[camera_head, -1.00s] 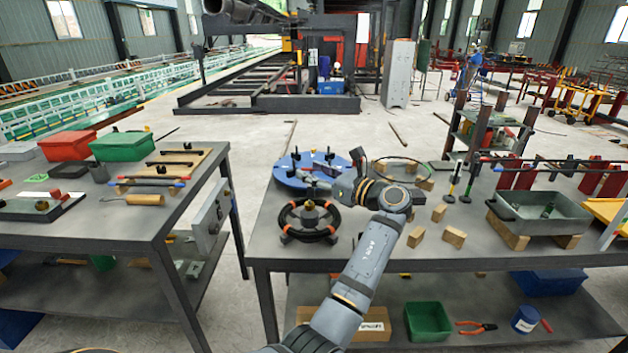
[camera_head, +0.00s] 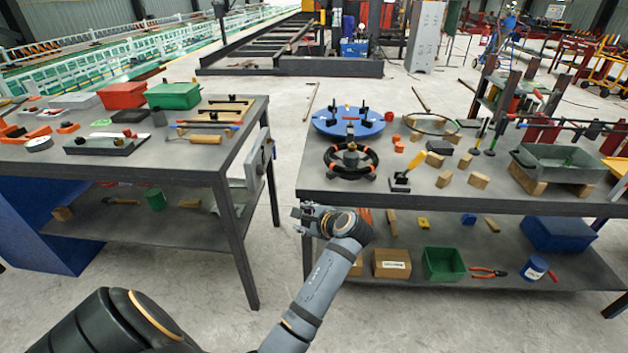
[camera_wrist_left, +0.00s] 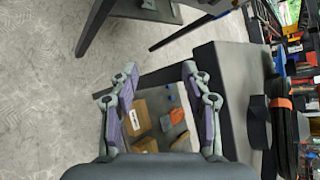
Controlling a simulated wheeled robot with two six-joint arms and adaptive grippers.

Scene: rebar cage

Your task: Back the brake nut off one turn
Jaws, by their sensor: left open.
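A black coil with orange ties (camera_head: 328,158) sits on a stand near the front left corner of the right bench. A small grey hub piece (camera_head: 351,147) stands at its centre; I cannot tell whether this is the brake nut. A blue disc (camera_head: 347,129) with black upright pegs lies just behind it. My left gripper (camera_head: 298,213) is open and empty, in front of the bench edge and below the coil. In the left wrist view, my left gripper (camera_wrist_left: 159,82) has its fingers apart, and the coil with its orange tie (camera_wrist_left: 283,103) shows at the right. My right gripper is not in view.
The right bench (camera_head: 420,196) holds several wooden blocks, a yellow-handled tool (camera_head: 405,171) and a grey tray (camera_head: 560,171). Its lower shelf carries a cardboard box (camera_head: 391,264) and a green bin (camera_head: 443,264). The left bench (camera_head: 215,155) stands across a clear floor gap.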

